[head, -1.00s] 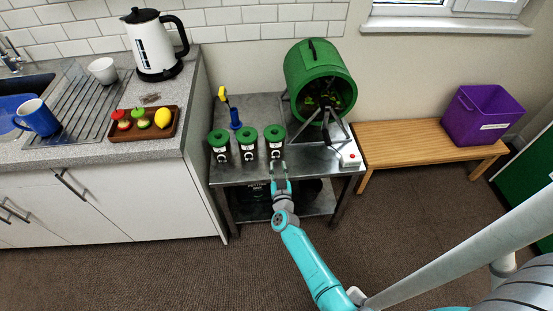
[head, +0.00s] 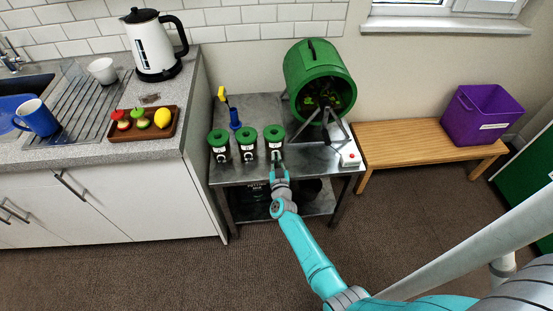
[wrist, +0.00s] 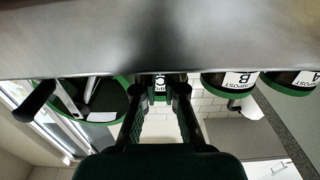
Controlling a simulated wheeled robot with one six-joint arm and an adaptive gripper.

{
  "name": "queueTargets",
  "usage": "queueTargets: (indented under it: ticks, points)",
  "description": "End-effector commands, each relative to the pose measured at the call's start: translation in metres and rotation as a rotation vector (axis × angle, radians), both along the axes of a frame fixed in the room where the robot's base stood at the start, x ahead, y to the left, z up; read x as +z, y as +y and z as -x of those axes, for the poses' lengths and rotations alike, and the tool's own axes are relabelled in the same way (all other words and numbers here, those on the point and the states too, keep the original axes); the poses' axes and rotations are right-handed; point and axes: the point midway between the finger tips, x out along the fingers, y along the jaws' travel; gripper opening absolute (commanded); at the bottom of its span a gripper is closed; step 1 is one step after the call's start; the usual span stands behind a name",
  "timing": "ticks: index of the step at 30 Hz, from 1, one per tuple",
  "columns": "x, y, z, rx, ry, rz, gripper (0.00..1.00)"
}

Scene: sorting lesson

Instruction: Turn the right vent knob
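Three dark canisters with green lids stand in a row on the metal table (head: 255,107). The right canister (head: 275,136) also shows in the wrist view, where its white label (wrist: 160,86) appears between my fingers. My gripper (head: 277,158) is at the front of this canister, low on its face.
The middle canister (head: 247,139) and left canister (head: 219,141) stand to the left. A green drum (head: 308,68) on a metal stand is behind right. A white box with a red button (head: 349,155) lies at the table's right. A blue and yellow tool (head: 235,118) stands behind the canisters.

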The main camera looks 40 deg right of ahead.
Motion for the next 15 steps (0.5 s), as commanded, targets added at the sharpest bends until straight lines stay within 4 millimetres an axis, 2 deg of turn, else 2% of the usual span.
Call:
queueTargets:
  ticks: [8, 15]
  points:
    - [0.0002, -0.0002, 0.0000, 0.000, -0.012, -0.018, 0.00]
    - [0.0002, -0.0015, 0.0009, -0.001, -0.075, -0.109, 0.00]
